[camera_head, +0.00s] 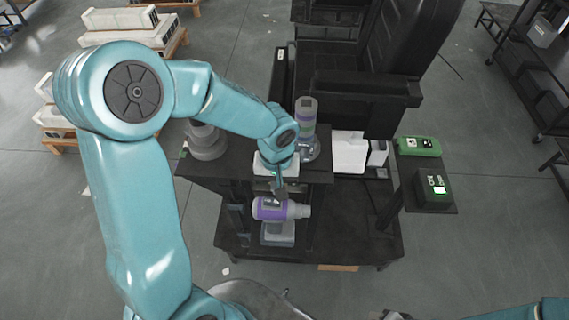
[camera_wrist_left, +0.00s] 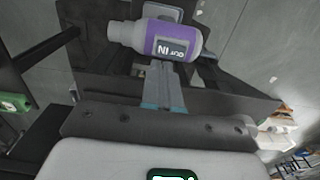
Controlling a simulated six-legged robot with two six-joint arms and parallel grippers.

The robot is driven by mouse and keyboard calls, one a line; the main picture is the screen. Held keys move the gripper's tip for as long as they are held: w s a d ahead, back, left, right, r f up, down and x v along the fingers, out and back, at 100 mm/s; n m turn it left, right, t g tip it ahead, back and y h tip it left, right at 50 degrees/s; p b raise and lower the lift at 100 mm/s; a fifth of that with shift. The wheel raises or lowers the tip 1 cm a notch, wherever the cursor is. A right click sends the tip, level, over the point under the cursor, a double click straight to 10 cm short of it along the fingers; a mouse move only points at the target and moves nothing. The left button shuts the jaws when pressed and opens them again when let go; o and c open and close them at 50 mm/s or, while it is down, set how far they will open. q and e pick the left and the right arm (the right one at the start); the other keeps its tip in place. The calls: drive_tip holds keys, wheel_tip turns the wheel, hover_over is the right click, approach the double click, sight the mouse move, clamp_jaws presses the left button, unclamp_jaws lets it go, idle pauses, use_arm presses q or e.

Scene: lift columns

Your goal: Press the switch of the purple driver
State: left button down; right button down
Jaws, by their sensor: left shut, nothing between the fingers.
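The purple driver (camera_head: 270,208) lies on its side on a grey base at the front of the black cart, its narrow grey end to the right. In the left wrist view the purple driver (camera_wrist_left: 178,40) shows a purple band with white lettering. I cannot make out its switch. My left gripper (camera_head: 280,193) is at the driver's upper edge, its fingers closed together and empty. In the left wrist view the left gripper's fingertips (camera_wrist_left: 162,68) point at the driver's body; whether they touch it I cannot tell. My right gripper is not in view.
A green case (camera_head: 418,146) and a dark green box (camera_head: 434,188) lie on the right side shelf. A black chair-like structure (camera_head: 400,40) rises behind.

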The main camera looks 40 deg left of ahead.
use_arm(q)
wheel_tip(320, 180, up, 9)
drive_tip(key=w+d, duration=0.1)
drive_tip(key=shift+d+b, duration=0.3)
drive_tip(key=shift+b, duration=0.1)
drive_tip(key=shift+s, duration=0.1)
